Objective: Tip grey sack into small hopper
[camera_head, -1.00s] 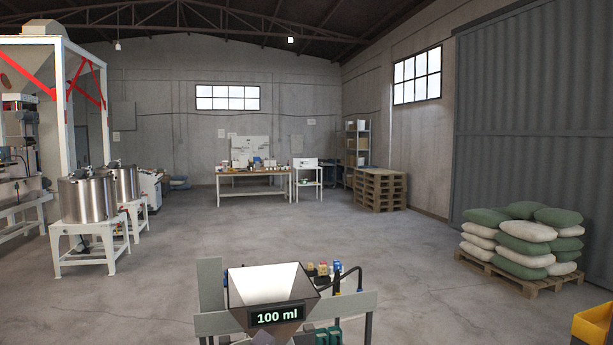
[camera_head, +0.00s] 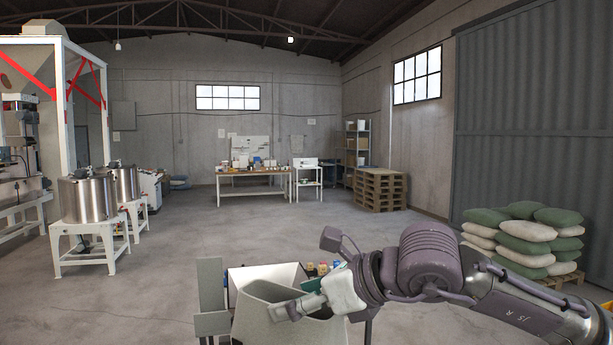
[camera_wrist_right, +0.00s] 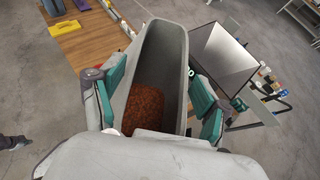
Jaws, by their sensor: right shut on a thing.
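The grey sack (camera_head: 262,318) is an open-topped, stiff-looking container in front of the small hopper (camera_head: 252,277) in the head view. My right gripper (camera_head: 302,297) is shut on it, with teal pads against its sides. The right wrist view shows the sack (camera_wrist_right: 163,52) between the pads of the gripper (camera_wrist_right: 158,92), with reddish-brown loose material (camera_wrist_right: 143,106) low inside. The hopper (camera_wrist_right: 222,58) has a pale, open square mouth and stands beside the sack there. Its front and display are hidden behind the sack in the head view. My left gripper is not in view.
A grey upright plate (camera_head: 210,290) stands left of the hopper. Small coloured parts (camera_head: 325,267) sit behind it. Steel tanks (camera_head: 86,198) stand at left and stacked sacks (camera_head: 522,240) at right.

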